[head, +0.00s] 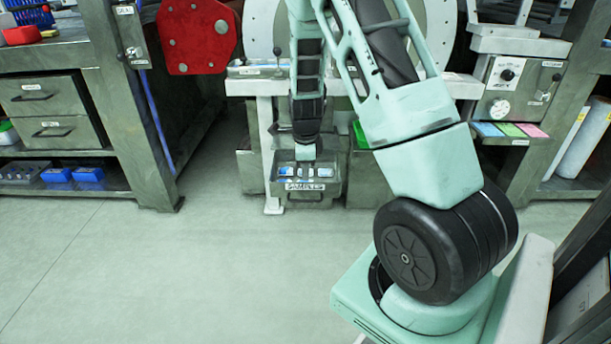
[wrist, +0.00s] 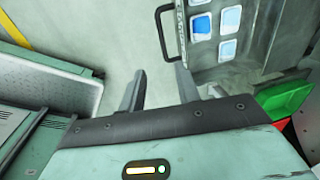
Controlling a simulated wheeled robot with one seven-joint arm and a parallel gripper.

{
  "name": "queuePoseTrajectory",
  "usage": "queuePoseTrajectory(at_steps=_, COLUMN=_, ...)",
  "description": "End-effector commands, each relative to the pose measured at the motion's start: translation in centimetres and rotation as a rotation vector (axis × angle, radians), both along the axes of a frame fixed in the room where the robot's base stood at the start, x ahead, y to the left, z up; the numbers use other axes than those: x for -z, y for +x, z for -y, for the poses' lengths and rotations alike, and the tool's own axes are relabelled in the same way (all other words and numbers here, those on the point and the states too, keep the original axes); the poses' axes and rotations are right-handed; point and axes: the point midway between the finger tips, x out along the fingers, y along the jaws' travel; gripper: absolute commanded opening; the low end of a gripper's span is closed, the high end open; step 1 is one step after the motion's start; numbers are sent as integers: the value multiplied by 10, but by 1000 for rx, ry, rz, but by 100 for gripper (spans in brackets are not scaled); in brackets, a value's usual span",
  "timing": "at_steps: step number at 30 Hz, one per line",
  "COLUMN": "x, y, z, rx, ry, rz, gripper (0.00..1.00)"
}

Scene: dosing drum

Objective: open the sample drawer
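The sample drawer (head: 275,183), a grey metal box labelled SAMPLES, is at the centre of the head view under the white bench. It stands pulled out, with blue and white items visible inside. Its dark bar handle (head: 304,199) is on the front below the label. In the wrist view, the handle (wrist: 162,35) is just beyond my fingertips, and the blue and white items lie to its right. My gripper (wrist: 160,70) is open, its two fingers apart with nothing between them. In the head view the arm end hangs over the drawer and its fingers are hard to make out.
A green bin (head: 360,133) is right of the drawer; it also shows in the wrist view (wrist: 285,98). A workbench with two closed drawers (head: 52,113) stands at the left. A control panel (head: 518,88) is at the right. The floor (head: 170,265) in front is clear.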

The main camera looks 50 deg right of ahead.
Motion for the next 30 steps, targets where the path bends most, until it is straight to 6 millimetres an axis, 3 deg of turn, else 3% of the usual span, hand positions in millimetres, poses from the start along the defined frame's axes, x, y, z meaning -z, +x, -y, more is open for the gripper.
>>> queuePoseTrajectory(at_steps=1, x=-14, y=0, z=-2, rx=-1, ry=0, rz=3, gripper=33)
queuePoseTrajectory(at_steps=3, x=-23, y=-2, z=-3, rx=0, ry=0, rz=1, gripper=33)
queuePoseTrajectory(at_steps=9, x=-37, y=-5, z=-6, rx=1, ry=1, rz=-1, gripper=33)
queuePoseTrajectory(at_steps=28, x=-38, y=-5, z=-6, rx=0, ry=1, rz=-1, gripper=33)
queuePoseTrajectory(at_steps=30, x=-40, y=-3, z=-13, rx=-31, ry=5, rz=-1, gripper=33)
